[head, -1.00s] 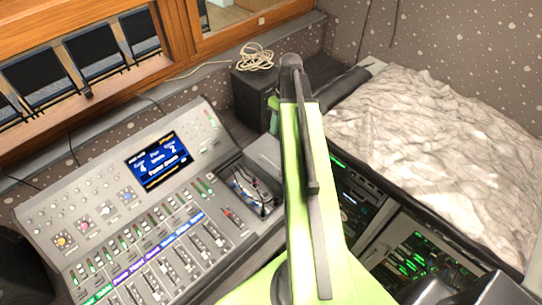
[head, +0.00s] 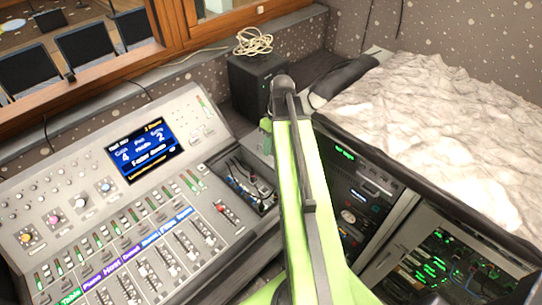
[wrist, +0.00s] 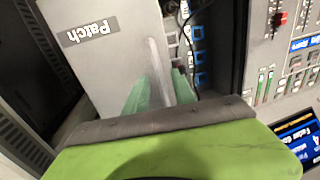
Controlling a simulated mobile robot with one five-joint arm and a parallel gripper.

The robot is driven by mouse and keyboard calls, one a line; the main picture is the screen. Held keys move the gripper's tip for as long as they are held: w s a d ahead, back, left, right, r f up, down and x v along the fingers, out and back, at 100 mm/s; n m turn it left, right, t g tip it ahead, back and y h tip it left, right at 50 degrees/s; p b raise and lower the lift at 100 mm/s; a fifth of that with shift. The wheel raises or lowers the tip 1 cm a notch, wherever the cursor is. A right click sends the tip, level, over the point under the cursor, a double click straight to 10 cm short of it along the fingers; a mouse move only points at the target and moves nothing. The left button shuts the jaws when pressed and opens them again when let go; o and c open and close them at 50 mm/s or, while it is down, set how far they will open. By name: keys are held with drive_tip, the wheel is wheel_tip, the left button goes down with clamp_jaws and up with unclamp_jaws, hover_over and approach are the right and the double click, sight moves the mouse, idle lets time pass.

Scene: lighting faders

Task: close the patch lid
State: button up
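The grey patch lid (wrist: 105,45), marked "Patch", stands open in the wrist view, left of the patch bay (wrist: 195,50) with its blue sockets and dark cables. In the head view the open patch bay (head: 243,182) is at the console's right end, with cables inside. The lid is not clear there; my arm covers the area beside the bay. My gripper (wrist: 160,92) has its two green fingers apart at the lid's right edge. A pale grey strip shows between them; I cannot tell whether they touch it.
The console (head: 130,215) has faders and a lit screen (head: 146,150). Right of my arm is a rack (head: 370,210) with green lights. A black speaker (head: 255,82) with a coiled cable (head: 253,41) stands behind. A pale rumpled cover (head: 430,120) lies at the right.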

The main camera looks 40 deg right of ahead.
clamp_jaws()
idle(1.5)
